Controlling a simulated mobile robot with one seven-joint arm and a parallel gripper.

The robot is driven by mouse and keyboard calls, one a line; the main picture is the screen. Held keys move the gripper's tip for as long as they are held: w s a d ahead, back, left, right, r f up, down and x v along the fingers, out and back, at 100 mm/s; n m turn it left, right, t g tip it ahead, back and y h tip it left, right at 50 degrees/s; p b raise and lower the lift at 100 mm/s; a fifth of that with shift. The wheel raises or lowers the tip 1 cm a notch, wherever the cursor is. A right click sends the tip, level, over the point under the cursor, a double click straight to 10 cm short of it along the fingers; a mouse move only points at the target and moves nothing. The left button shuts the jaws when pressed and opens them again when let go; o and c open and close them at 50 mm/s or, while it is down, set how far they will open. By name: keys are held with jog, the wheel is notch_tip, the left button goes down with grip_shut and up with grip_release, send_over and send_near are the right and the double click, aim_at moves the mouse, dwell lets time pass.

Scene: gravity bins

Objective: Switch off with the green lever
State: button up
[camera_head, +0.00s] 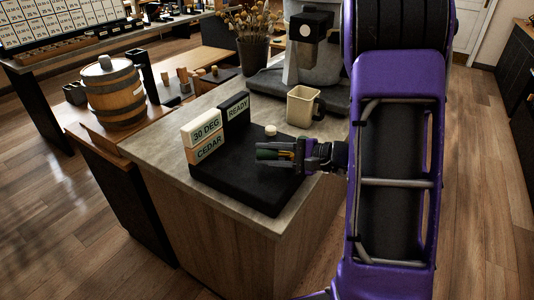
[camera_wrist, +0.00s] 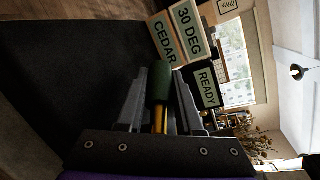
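The green lever, a dark green knob (camera_wrist: 160,80) on a thin brass stem (camera_wrist: 159,121), lies between the fingers of my gripper (camera_wrist: 161,93) in the wrist view. The fingers stand apart on either side of it, and the stem has gaps at both sides. Whether a fingertip touches the knob is unclear. In the head view my gripper (camera_head: 275,153) is low over the black base board (camera_head: 240,175), pointing left, with the green knob (camera_head: 267,154) between its fingers. The lever's foot is hidden.
Signs reading "30 DEG" (camera_head: 206,129), "CEDAR" (camera_head: 209,149) and "READY" (camera_head: 236,109) stand along the board's left edge. A small cream knob (camera_head: 271,130) is just behind my gripper. A beige mug (camera_head: 302,106) and a grey machine (camera_head: 308,62) stand farther back.

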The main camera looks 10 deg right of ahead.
grip_shut()
dwell(1.0)
